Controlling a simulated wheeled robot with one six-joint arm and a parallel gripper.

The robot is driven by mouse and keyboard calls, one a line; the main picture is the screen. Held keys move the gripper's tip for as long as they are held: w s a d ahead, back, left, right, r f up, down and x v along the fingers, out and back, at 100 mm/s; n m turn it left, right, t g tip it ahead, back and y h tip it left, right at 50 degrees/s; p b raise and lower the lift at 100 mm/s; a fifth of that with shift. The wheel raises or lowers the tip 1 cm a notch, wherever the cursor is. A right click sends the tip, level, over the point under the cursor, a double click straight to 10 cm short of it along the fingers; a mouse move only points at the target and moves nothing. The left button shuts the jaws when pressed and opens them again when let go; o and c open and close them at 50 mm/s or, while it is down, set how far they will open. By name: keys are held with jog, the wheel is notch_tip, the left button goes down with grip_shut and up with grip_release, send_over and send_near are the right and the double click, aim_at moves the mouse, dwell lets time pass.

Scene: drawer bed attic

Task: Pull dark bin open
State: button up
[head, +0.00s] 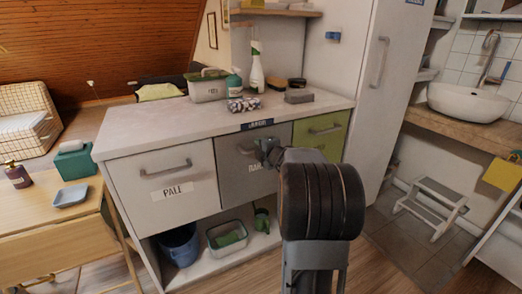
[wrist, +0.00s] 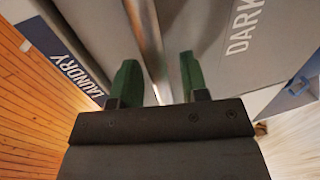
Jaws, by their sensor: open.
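The dark bin (head: 232,178) is the grey middle front of the white cabinet. Its label, partly hidden by my arm in the head view, reads DARK in the wrist view (wrist: 243,27). My gripper (head: 267,147) is at the bin's handle in the head view, which my wrist and fingers largely cover. In the wrist view, my gripper (wrist: 158,75) has its two green fingers apart, with the metal handle bar (wrist: 148,40) running between them. I cannot tell whether either finger touches the bar. The bin front looks flush with its neighbours.
A white bin marked PALE (head: 163,185) is to the left and a green bin (head: 320,133) to the right. The countertop (head: 180,125) above holds a spray bottle (head: 257,75) and other items. A step stool (head: 430,207) stands at right; a wooden table (head: 65,205) is at left.

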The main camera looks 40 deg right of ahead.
grip_shut()
dwell(0.4)
